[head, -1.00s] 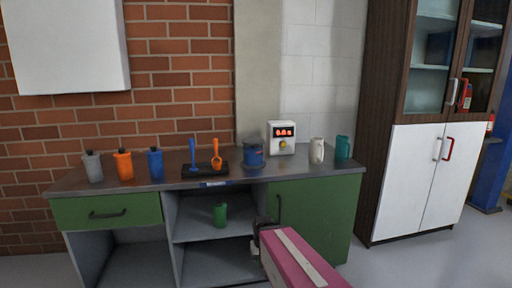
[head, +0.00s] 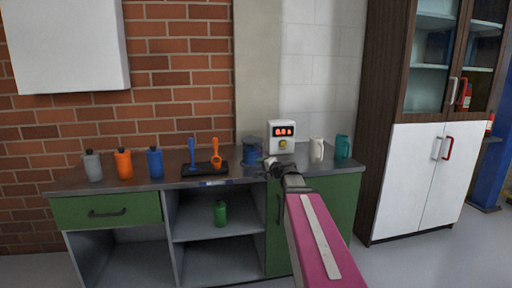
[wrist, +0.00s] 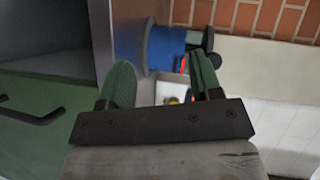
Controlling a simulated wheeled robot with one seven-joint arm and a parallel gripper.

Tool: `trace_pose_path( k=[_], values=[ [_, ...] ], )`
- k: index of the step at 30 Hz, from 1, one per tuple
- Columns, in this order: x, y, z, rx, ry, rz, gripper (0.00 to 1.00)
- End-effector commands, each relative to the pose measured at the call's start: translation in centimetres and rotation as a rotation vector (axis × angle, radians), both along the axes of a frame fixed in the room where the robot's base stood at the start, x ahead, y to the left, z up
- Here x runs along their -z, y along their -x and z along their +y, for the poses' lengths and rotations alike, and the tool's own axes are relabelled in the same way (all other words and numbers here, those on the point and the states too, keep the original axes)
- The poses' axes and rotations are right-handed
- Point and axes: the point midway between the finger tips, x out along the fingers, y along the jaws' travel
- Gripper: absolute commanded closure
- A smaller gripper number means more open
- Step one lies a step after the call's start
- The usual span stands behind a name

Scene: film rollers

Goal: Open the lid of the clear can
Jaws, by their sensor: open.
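A blue can (head: 252,150) with a dark top stands on the counter, left of the timer. No can looks plainly clear; this blue one is the nearest to my gripper. It shows sideways in the wrist view (wrist: 160,46), with dark parts at its lid end. My gripper (head: 271,164) is at the front of the counter, just right of and in front of the can. In the wrist view its two green fingers (wrist: 163,88) are apart with nothing held. The right finger overlaps the lid end in that view; I cannot tell whether they touch.
A white timer (head: 281,137) with red digits stands behind my gripper. A white jug (head: 317,150) and a teal jug (head: 342,148) stand to the right. A black tray (head: 204,170) with blue and orange tools is left of the can. Several bottles stand farther left.

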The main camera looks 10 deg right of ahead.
Motion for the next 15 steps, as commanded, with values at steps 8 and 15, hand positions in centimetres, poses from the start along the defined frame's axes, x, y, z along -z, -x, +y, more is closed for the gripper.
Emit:
trace_pose_path(
  k=[8,15],
  values=[
    [-6.5,-2.4,-4.1,0.125,-0.214,-0.107,0.41],
    [-6.7,-3.7,-3.9,0.130,-0.223,-0.111,0.41]
  ],
)
